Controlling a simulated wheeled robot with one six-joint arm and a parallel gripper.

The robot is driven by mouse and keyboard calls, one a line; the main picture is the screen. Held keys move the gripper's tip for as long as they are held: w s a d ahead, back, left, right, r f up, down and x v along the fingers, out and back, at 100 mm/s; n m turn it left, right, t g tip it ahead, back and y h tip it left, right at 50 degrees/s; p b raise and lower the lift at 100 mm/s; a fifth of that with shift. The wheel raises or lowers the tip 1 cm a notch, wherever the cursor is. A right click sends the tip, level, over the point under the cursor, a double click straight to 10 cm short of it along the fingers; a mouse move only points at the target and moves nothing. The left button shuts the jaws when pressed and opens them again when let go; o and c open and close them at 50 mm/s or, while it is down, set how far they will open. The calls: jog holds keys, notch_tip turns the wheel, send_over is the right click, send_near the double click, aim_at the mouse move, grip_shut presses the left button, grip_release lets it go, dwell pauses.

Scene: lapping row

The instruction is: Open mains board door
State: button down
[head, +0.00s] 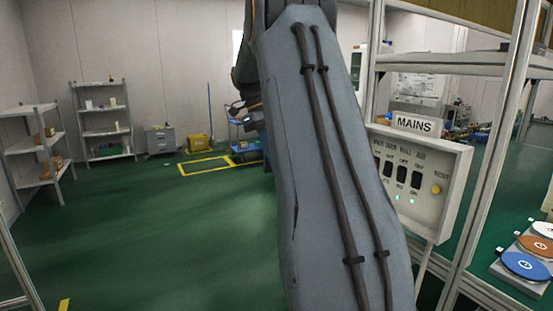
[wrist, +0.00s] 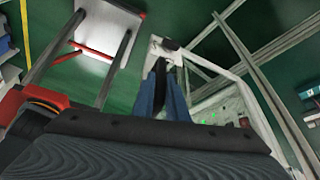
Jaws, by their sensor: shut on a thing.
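The mains board (head: 425,185) is a pale box under a MAINS sign (head: 414,124), right of my arm in the head view. Its front shows a row of dark switches, green lights and a yellow button. My arm hides its left part. In the wrist view, the board's panel with green lights (wrist: 207,112) is partly visible beyond a pale frame (wrist: 205,66), which looks like the door. My gripper (wrist: 163,92) has blue fingers, shut on a dark handle (wrist: 160,76) at the frame's near end. My arm hides the gripper in the head view. How far the door stands open is unclear.
Metal posts (head: 492,150) stand just right of the board. A bench with coloured discs (head: 526,265) is at the lower right. Shelves (head: 103,118) stand far left. Green floor (head: 150,240) left of my arm is clear. A pale-topped stand (wrist: 108,28) shows in the wrist view.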

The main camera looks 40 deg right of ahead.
jog(key=shift+w+d, duration=0.2)
jog(key=c, duration=1.8)
grip_release()
jog(key=shift+d, duration=0.1)
jog(key=shift+o, duration=0.2)
jog(key=shift+a, duration=0.2)
jog(key=shift+w+r, duration=0.1)
jog(key=v, duration=0.7)
jog(key=shift+r+b, duration=0.35)
jog(key=shift+b, duration=0.1)
jog(key=shift+a, duration=0.15)
